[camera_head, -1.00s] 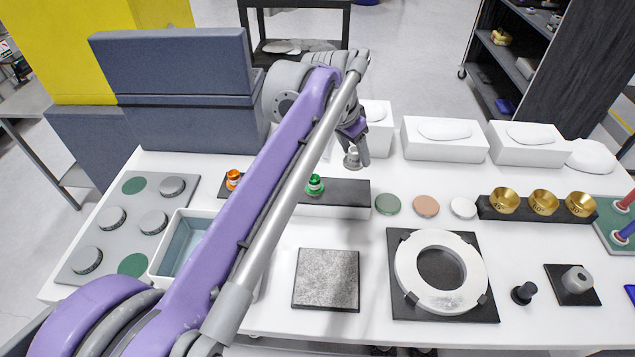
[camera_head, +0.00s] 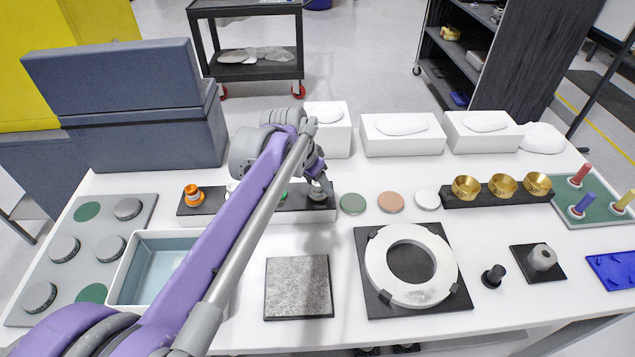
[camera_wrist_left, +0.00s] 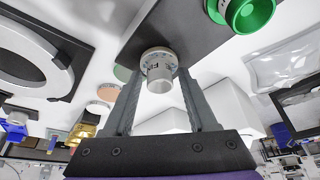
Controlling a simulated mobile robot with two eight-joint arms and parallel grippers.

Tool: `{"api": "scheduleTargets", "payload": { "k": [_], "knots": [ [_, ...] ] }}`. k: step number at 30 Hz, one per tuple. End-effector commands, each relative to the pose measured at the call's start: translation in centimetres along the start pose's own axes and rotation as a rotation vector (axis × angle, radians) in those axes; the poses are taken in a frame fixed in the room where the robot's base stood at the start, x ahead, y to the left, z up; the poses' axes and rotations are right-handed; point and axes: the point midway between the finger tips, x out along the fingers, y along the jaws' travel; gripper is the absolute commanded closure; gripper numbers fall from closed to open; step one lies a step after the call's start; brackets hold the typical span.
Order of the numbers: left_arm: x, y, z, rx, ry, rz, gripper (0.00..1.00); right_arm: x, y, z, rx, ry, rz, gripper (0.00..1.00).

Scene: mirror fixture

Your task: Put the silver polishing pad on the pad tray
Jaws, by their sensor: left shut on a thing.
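My left gripper (camera_head: 318,180) is shut on a small silver-grey knobbed piece (camera_wrist_left: 160,70) with a printed label. In the head view this piece (camera_head: 320,192) is at the right end of a long dark bar (camera_head: 205,203); I cannot tell whether it touches the bar. A grey board (camera_head: 147,207) at the left carries several grey discs (camera_head: 128,209) and bare green round spots. Green (camera_head: 352,203), copper (camera_head: 390,202) and white (camera_head: 427,199) flat discs lie right of the bar. I cannot tell by label which is the silver pad or the pad tray. My right gripper is out of view.
An orange-knobbed piece (camera_head: 193,195) and a green-knobbed piece (camera_wrist_left: 248,12) stand on the bar. A bluish bin (camera_head: 124,282), a speckled square plate (camera_head: 299,287) and a white ring on a black plate (camera_head: 410,262) stand nearer. White boxes (camera_head: 402,136) line the back.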

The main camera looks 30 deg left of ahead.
Motion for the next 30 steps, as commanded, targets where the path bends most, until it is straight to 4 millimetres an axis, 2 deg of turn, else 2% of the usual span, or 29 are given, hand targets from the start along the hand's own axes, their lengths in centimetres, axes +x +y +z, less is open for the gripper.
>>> {"api": "scheduleTargets", "payload": {
  "k": [9,10,14,24,26,30],
  "knots": [
    [0.4,0.0,0.1,0.000,0.000,0.000,0.91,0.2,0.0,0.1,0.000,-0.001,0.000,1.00],
    [0.3,0.0,0.1,0.000,0.000,0.000,0.37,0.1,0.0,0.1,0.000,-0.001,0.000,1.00],
    [0.3,0.0,0.1,0.000,0.000,0.000,0.13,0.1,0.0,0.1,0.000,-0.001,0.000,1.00],
    [0.0,0.0,0.0,0.000,0.000,0.000,0.12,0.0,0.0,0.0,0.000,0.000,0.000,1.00],
    [-0.5,0.0,-0.1,0.000,0.000,0.000,0.12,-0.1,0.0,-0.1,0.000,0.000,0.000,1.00],
    [-2.7,0.0,-0.1,-0.001,0.000,0.000,0.12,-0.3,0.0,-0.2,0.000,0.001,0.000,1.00]
  ]
}}
